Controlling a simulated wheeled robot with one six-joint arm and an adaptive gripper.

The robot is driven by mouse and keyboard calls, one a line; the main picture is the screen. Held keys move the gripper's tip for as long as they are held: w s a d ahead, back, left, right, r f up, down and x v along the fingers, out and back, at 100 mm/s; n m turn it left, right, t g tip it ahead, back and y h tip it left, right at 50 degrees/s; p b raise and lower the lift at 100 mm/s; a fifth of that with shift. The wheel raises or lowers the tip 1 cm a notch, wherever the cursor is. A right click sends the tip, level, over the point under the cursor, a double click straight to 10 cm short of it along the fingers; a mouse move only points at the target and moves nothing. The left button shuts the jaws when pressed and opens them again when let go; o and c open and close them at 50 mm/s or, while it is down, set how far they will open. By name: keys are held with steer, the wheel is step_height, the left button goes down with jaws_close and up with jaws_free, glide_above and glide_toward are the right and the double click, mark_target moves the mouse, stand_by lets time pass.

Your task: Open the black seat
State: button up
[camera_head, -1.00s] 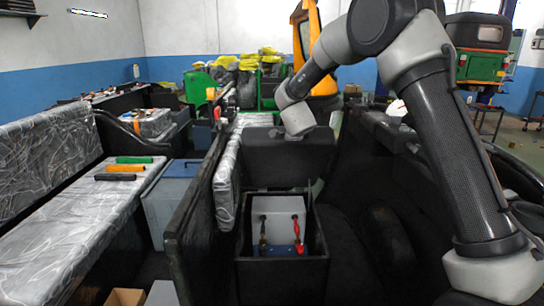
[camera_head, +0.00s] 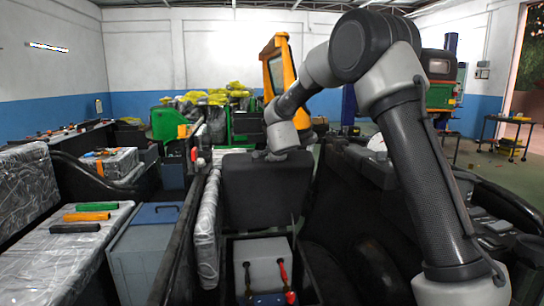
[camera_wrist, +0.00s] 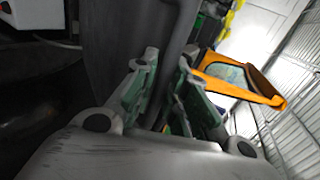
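The black seat (camera_head: 264,192) is a dark padded panel. It stands raised, close to upright, at the back of the open box in the head view. My gripper (camera_wrist: 168,100) has its green-padded fingers on both sides of the seat's dark edge (camera_wrist: 182,45) in the wrist view and appears shut on it. In the head view my wrist is at the seat's top edge and the fingertips are hidden behind it. Below the seat, a pale battery (camera_head: 262,262) with a red and a black terminal lead shows in the open compartment.
A silver wrapped bench (camera_head: 60,255) with coloured handles and a grey-blue cabinet (camera_head: 145,250) are on the left. A narrow wrapped backrest (camera_head: 208,230) stands close to the seat's left side. Dark vehicle bodywork (camera_head: 345,240) is close on the right.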

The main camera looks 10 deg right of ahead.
steer(key=shift+o, duration=1.3)
steer(key=v, duration=1.2)
